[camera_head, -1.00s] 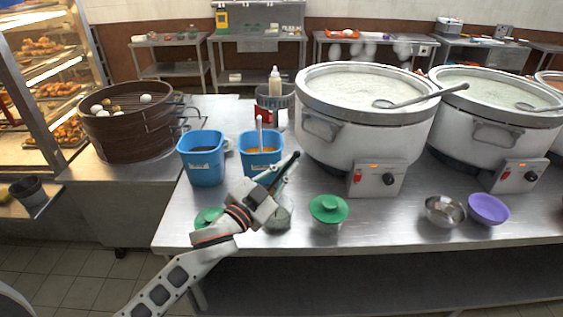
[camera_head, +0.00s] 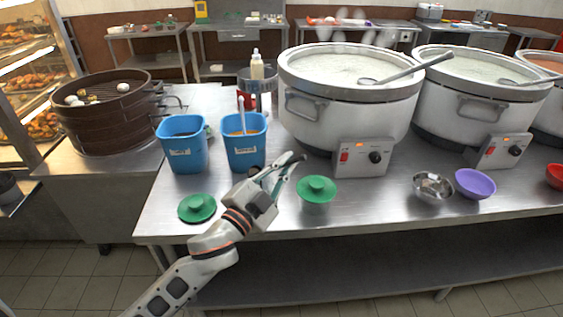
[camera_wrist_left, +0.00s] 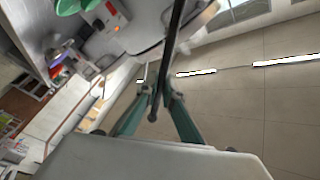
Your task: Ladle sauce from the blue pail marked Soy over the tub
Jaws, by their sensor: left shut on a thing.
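Two blue pails stand side by side on the steel counter. The left pail (camera_head: 184,155) holds dark liquid, and its white label is too small to read surely. The right pail (camera_head: 246,150) holds orange sauce, with a pale handle sticking up from it. My left gripper (camera_head: 279,172), in front of the right pail, is shut on a thin dark ladle handle, which also shows between the fingers in the left wrist view (camera_wrist_left: 170,55). The ladle's bowl cannot be made out. The open tub is not clearly visible; my gripper covers that spot. My right gripper is out of view.
A large congee pot (camera_head: 345,100) stands behind right. A metal bowl (camera_head: 433,187) and a purple bowl (camera_head: 475,183) sit further right. A steamer basket (camera_head: 105,118) is at left.

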